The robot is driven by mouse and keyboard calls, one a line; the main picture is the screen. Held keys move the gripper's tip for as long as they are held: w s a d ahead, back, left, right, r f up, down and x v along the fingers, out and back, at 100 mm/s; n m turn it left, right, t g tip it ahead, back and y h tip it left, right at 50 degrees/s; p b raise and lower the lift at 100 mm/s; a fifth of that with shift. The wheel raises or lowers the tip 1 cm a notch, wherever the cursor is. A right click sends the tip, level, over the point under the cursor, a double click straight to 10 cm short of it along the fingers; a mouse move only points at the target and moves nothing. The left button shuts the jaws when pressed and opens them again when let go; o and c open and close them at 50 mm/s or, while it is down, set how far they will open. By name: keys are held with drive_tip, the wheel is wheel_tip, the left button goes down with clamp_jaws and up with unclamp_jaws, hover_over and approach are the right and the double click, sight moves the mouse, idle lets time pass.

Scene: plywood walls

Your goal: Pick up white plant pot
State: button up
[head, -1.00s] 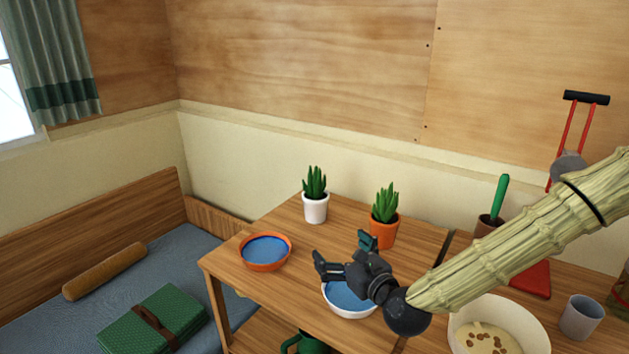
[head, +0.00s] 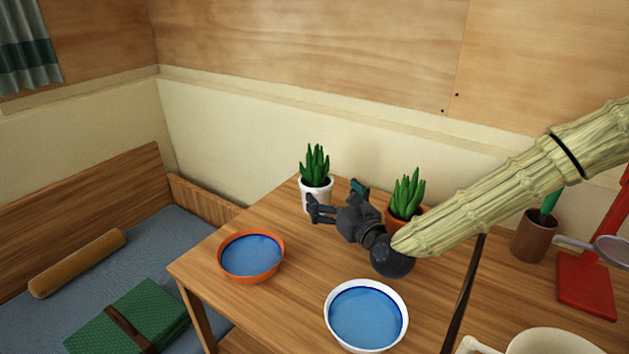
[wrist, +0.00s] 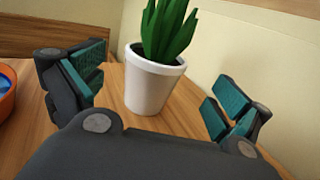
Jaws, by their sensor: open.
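The white plant pot (head: 316,194) holds a green spiky plant and stands upright near the back left of the wooden table. My gripper (head: 333,198) is open, just in front and to the right of the pot in the head view, and hides part of its lower right side. In the wrist view, the white pot (wrist: 153,84) stands ahead between the two spread teal-padded fingers of my gripper (wrist: 155,98). The fingers look apart from the pot, with bare table on both sides of it.
An orange pot (head: 390,217) with a plant stands right of my gripper, partly hidden by my arm. An orange bowl (head: 251,278) and a white bowl (head: 330,322), both blue inside, stand nearer the front. A brown cup (head: 534,238) and red stand (head: 585,285) are at right.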

sight(325, 191)
drive_tip(key=shift+x, duration=1.05)
drive_tip(key=shift+a+p+x, duration=0.2)
drive_tip(key=shift+p+x, duration=0.45)
drive_tip(key=shift+x, duration=1.9)
drive_tip(key=shift+s+f, duration=0.1)
drive_tip(key=c, duration=1.4)
drive_tip(key=shift+c, duration=0.2)
